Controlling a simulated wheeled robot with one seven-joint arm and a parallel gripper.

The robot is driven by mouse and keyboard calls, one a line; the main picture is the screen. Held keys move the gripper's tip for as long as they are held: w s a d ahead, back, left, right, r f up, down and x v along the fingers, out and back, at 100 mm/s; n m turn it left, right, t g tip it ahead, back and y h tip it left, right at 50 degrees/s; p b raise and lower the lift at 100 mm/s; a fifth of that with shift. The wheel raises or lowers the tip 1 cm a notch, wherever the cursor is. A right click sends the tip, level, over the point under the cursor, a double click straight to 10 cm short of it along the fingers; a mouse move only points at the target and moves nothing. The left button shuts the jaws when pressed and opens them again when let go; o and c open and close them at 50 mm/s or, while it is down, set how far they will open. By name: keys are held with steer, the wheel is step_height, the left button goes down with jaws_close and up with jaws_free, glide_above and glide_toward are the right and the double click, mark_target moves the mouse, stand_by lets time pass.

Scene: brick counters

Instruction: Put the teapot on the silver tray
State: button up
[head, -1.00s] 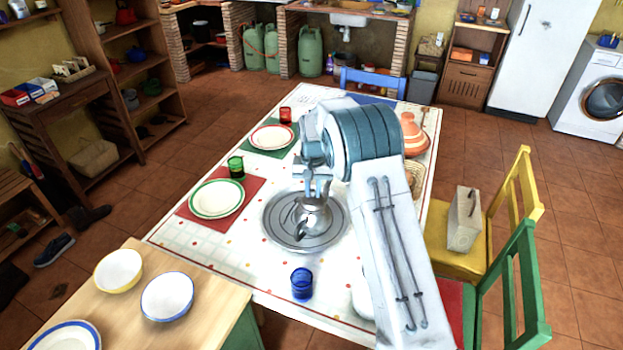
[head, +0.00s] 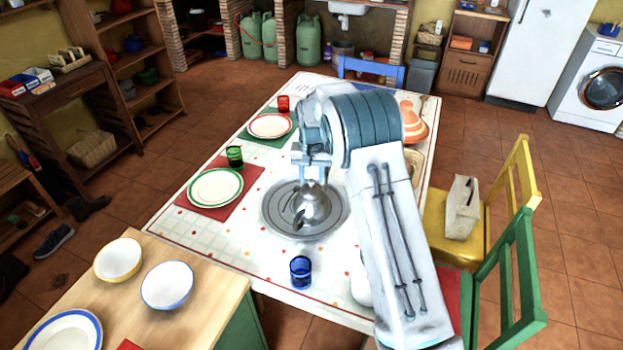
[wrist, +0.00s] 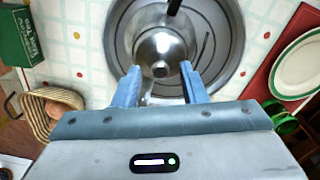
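The silver teapot (head: 313,208) stands upright on the round silver tray (head: 275,214) on the dining table. In the wrist view the teapot (wrist: 158,48) shows from above, within the ringed tray (wrist: 226,42). My gripper (head: 313,182) is just above the teapot, pointing down. In the wrist view the two blue fingers of my gripper (wrist: 160,77) are spread wide, with the small lid knob between them and clear of both. Part of the teapot's near side is hidden by my gripper.
A blue glass (head: 301,272) stands near the front of the table, and a green glass (head: 235,157) and white plate (head: 215,188) to the left. In the wrist view a basket (wrist: 46,108) and a green box (wrist: 24,36) lie left.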

step_height(320, 180, up, 10)
steer(key=b, duration=0.1)
steer(key=s+d+r+t, duration=0.1)
steer(key=s+d+r, duration=0.5)
steer(key=s+r, duration=0.2)
steer(key=s+d+r+t, duration=0.1)
steer(key=s+d+r, duration=0.15)
steer(key=s, duration=0.65)
steer(key=s+d+r, duration=0.1)
steer(key=s+d, duration=0.3)
steer(key=s, duration=0.4)
steer(key=s+d+f+t, duration=0.1)
steer(key=s+f, duration=0.3)
steer(key=s, duration=0.8)
steer(key=shift+d+f+n, duration=0.2)
steer(key=shift+d+n, duration=0.2)
steer(key=shift+d, duration=0.25)
